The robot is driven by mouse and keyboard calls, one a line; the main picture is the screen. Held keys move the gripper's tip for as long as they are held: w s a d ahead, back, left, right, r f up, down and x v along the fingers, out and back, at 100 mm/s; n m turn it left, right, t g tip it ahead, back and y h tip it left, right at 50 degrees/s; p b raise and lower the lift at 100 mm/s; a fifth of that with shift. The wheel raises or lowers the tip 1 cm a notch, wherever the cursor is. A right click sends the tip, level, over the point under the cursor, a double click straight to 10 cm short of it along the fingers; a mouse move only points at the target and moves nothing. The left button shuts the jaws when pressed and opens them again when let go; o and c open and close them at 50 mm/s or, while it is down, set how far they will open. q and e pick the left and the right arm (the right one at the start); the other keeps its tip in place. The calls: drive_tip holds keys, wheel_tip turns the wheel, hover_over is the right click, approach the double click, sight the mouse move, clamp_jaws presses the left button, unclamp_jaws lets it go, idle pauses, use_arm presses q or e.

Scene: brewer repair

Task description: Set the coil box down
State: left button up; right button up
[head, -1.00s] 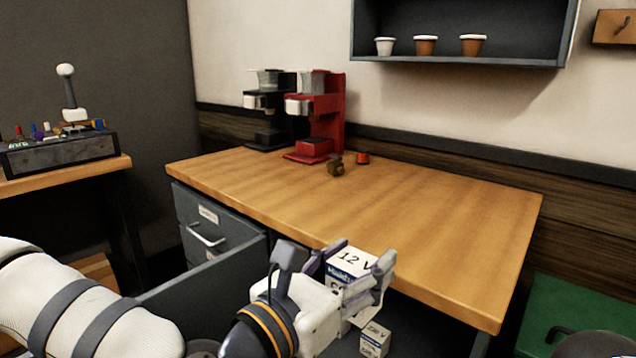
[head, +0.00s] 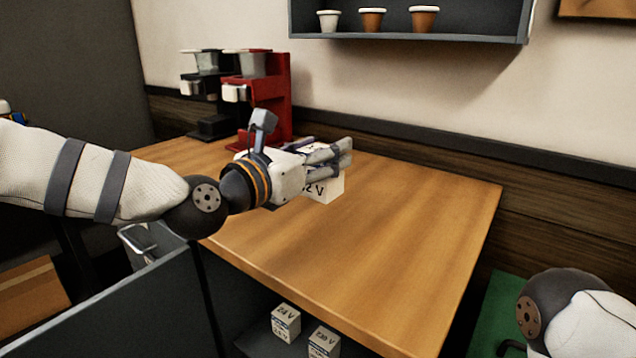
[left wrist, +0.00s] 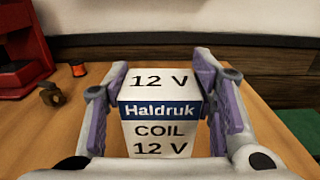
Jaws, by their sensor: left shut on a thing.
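The coil box (head: 328,189) is white with a blue band; in the left wrist view (left wrist: 160,112) it reads "Haldruk COIL 12 V". My left gripper (head: 343,155) is shut on it, with a finger pad on each side, as the left wrist view shows (left wrist: 162,66). The box is over the wooden tabletop (head: 400,240), in from the front edge. I cannot tell whether its underside touches the wood. The box looks roughly level. My right arm shows at the lower right of the head view, but its gripper is out of view.
A red coffee machine (head: 270,100) and a black one (head: 207,95) stand at the back left. A small brown part (left wrist: 50,95) and a red piece (left wrist: 78,69) lie left of the box. The tabletop's right side is clear.

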use_arm(q)
drive_tip(key=w+f, duration=0.2)
drive_tip(key=f, duration=0.1)
drive_tip(key=shift+w+d+f, duration=0.1)
drive_tip(key=shift+w+d, duration=0.05)
drive_tip(key=shift+w, duration=0.15)
drive_tip(key=shift+w+f+b, duration=0.2)
drive_tip(key=shift+f+b, duration=0.15)
drive_tip(key=shift+f, duration=1.45)
drive_tip(key=o, duration=0.9)
drive_tip(key=shift+d+f, duration=0.1)
drive_tip(key=shift+f, duration=0.05)
drive_tip(key=o, duration=0.4)
